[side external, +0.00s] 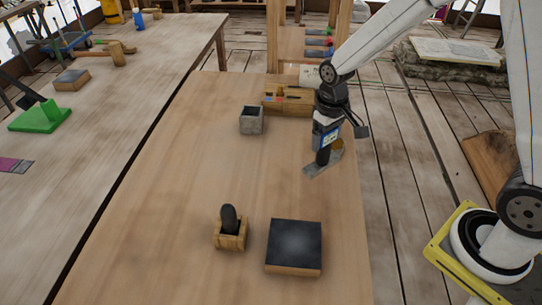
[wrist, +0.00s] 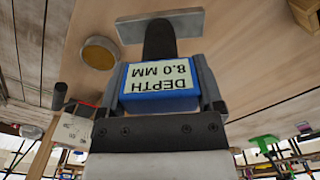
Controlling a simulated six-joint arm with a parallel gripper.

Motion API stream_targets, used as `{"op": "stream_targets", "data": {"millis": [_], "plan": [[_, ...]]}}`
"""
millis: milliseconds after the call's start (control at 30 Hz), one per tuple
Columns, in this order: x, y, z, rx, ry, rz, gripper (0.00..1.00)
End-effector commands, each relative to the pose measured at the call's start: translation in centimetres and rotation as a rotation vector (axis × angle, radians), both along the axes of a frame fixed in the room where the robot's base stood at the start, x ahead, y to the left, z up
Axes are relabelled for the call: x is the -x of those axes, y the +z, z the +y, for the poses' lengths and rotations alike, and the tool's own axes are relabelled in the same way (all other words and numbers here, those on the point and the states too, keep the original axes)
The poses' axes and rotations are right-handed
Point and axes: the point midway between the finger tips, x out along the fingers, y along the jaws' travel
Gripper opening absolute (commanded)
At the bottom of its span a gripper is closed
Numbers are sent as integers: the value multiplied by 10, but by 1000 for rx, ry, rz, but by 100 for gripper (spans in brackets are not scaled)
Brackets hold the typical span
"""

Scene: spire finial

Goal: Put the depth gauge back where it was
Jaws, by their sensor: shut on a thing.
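The depth gauge (wrist: 160,80) has a blue body with a pale label reading "DEPTH 8.0 MM", a black stem and a grey crossbar. My gripper (wrist: 165,88) is shut on the blue body, with a finger on each side. In the side external view my gripper (side external: 325,128) points down over the right part of the table, and the gauge's grey bar (side external: 314,170) shows low at the tabletop. I cannot tell whether it touches the wood.
A wooden rack (side external: 273,101) with small coloured marks stands behind my gripper. A grey open box (side external: 251,122) is to its left. A wooden holder (side external: 231,241) with a black piece and a dark-topped block (side external: 294,242) stand at the front. The table's middle is clear.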

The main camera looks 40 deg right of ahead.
Motion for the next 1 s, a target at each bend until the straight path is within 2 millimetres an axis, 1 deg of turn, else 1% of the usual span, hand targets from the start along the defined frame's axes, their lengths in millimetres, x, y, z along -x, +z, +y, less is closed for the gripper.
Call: {"op": "stream_targets", "data": {"millis": [167,267,367,700,900,1000], "plan": [[7,6,-4,0,-2,-1,0],[16,13,-7,-1,-3,-1,0],[27,20,-13,0,-4,-2,0],[75,43,-28,0,-3,-1,0],[93,49,-33,1,-1,0,0],[96,50,-33,1,-1,0,0]]}}
